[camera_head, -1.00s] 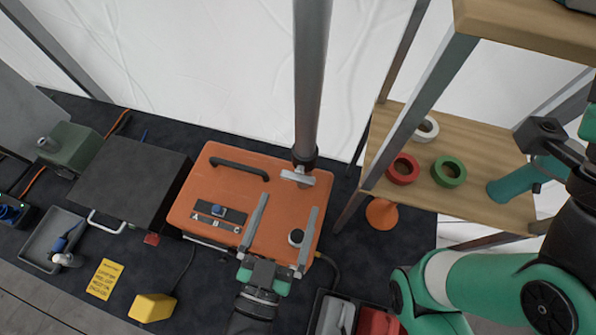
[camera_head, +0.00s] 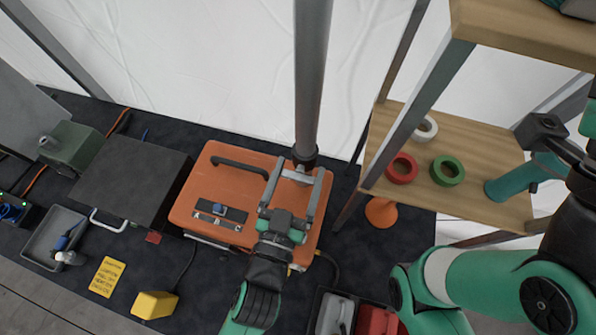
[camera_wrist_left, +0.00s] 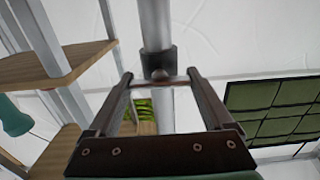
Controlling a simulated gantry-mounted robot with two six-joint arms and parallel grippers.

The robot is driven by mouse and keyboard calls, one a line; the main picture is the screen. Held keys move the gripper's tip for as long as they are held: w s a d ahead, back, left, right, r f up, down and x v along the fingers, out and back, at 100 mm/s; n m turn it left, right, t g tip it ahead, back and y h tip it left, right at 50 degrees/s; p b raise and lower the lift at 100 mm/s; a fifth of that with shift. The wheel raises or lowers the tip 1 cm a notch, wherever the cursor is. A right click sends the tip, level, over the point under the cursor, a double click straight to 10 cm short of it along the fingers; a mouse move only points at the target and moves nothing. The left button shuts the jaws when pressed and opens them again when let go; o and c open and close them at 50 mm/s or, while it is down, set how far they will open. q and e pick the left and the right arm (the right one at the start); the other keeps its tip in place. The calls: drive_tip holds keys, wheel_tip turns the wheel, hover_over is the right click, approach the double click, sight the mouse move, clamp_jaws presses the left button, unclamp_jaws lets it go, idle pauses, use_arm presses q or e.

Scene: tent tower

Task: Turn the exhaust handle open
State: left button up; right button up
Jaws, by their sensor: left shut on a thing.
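The exhaust handle (camera_head: 298,177) is a short silver crossbar at the foot of a grey vertical pipe (camera_head: 309,80), over the right part of the orange case. In the head view it lies roughly crosswise to the pipe. My left gripper (camera_head: 301,170) has one finger on each side of the bar and is shut on it. In the left wrist view, the fingertips meet the bar (camera_wrist_left: 160,77) at both ends, just below the pipe's dark collar (camera_wrist_left: 158,62). My right gripper is not clearly visible; only parts of my right arm show at the right.
The orange case (camera_head: 190,205) has a black grip and an A-B-C selector. A dark box (camera_head: 128,180) stands left of it. A wooden shelf (camera_head: 470,205) with tape rolls stands at the right.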

use_arm(q)
drive_tip(key=shift+c, duration=1.2)
drive_tip(key=m+p, duration=0.2)
drive_tip(key=m, duration=0.1)
drive_tip(key=shift+r+m, duration=0.1)
drive_tip(key=shift+m, duration=0.2)
drive_tip(key=shift+d+m+p, duration=0.1)
drive_tip(key=shift+m+p, duration=0.8)
drive_tip(key=shift+m, duration=0.8)
